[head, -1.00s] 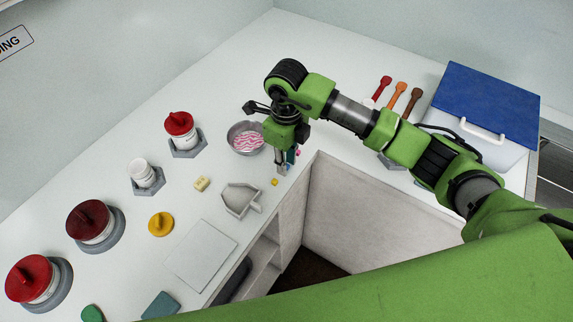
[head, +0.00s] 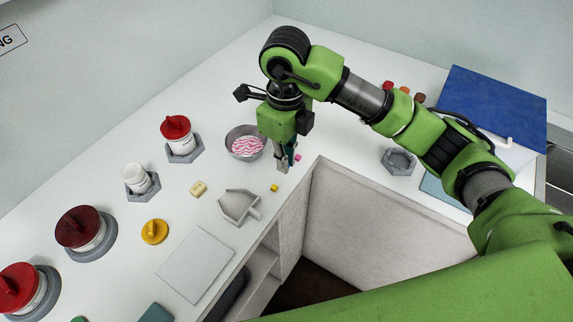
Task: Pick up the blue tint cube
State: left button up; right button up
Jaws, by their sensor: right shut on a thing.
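My right gripper (head: 284,166) points down over the counter near its inner corner, to the right of the metal bowl. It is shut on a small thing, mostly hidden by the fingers. A dark blue-teal patch shows at the fingers, and I take it for the blue tint cube (head: 291,153), though its shape is unclear. No other blue cube shows on the counter. A pink cube (head: 298,157) lies just right of the fingers, and a yellow cube (head: 274,188) lies in front of them. My left gripper is not in view.
A metal bowl (head: 233,148) with pink-striped contents stands left of the gripper. A grey scoop-shaped tray (head: 238,207), a pale yellow block (head: 198,189) and red-lidded jars (head: 175,128) stand further left. A blue-lidded box (head: 497,105) is at right. The counter drops off at its inner edge.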

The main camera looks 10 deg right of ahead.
jog(key=s+a+r+b, duration=0.1)
jog(key=s+r, duration=0.4)
jog(key=s, duration=0.5)
jog(key=shift+a+r+b, duration=0.35)
jog(key=shift+a+r, duration=0.05)
jog(key=shift+a, duration=0.45)
